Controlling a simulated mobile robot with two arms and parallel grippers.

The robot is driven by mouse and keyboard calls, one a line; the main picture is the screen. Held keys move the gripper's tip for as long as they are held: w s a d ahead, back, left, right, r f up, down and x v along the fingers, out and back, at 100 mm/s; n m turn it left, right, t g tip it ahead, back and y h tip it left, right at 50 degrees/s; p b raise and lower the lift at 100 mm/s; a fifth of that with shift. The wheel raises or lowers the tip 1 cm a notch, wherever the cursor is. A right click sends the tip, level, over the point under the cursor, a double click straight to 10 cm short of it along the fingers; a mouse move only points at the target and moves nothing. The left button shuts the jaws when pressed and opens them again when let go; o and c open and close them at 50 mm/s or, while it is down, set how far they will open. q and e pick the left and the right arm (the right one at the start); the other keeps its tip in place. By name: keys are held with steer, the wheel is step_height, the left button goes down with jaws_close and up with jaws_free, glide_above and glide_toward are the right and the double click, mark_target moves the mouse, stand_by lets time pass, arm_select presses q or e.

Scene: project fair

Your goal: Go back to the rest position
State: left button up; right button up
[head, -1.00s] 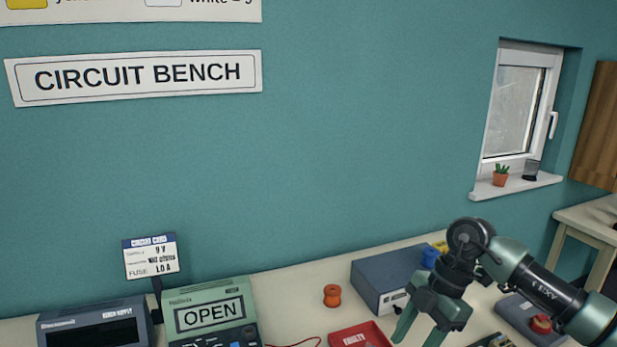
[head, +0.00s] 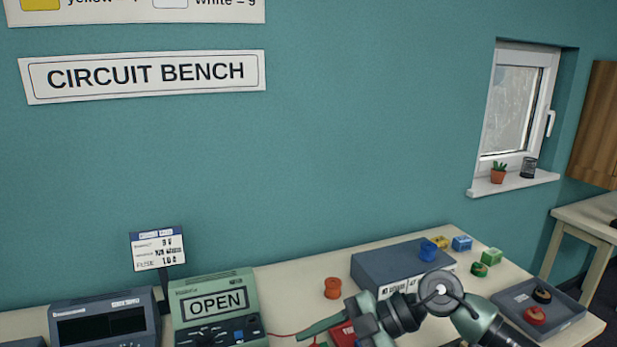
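My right gripper (head: 335,335) is at the bottom of the head view, its arm coming in from the lower right. One green finger points left over the bench, and the other runs down toward the bottom edge, apart from it. My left gripper is not in view.
On the bench stand a green meter reading OPEN (head: 215,305), a dark bench supply (head: 105,318), an orange spool (head: 332,288) and a blue-grey box (head: 385,268). A grey tray (head: 565,315) with red and black knobs lies right. Several coloured blocks sit behind.

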steer(key=a+r+t+y, duration=0.2)
steer(key=a+r+y, duration=0.3)
steer(key=a+r, duration=0.1)
steer(key=w+d+r+m+t, duration=0.3)
steer(key=d+r+m+t, duration=0.15)
steer(key=m+t, duration=0.7)
steer(key=w+d+f+m+t+h, duration=0.2)
steer(key=d+f+m+t+h, duration=0.4)
steer(key=d+f+m+h, duration=0.55)
steer(key=s+d+f+m+g+h, duration=0.1)
steer(key=s+d+f+g+h, duration=0.4)
steer(key=f, duration=0.3)
steer(key=s+d+f+g, duration=0.2)
steer(key=s+f+g, duration=0.4)
steer(key=s, duration=0.6)
steer(key=s+d+f+g, duration=0.2)
steer(key=s+f+g, duration=0.2)
steer(key=s+f, duration=0.6)
step_height(320, 180, down, 23)
steer(key=s+g, duration=0.2)
steer(key=s, duration=0.1)
steer(key=s+d+f+n, duration=0.1)
steer(key=s+d+f, duration=0.2)
steer(key=s+f, duration=1.3)
steer(key=shift+s+f+g+h, duration=0.25)
steer(key=shift+s+g+h, duration=0.1)
steer(key=shift+s, duration=0.1)
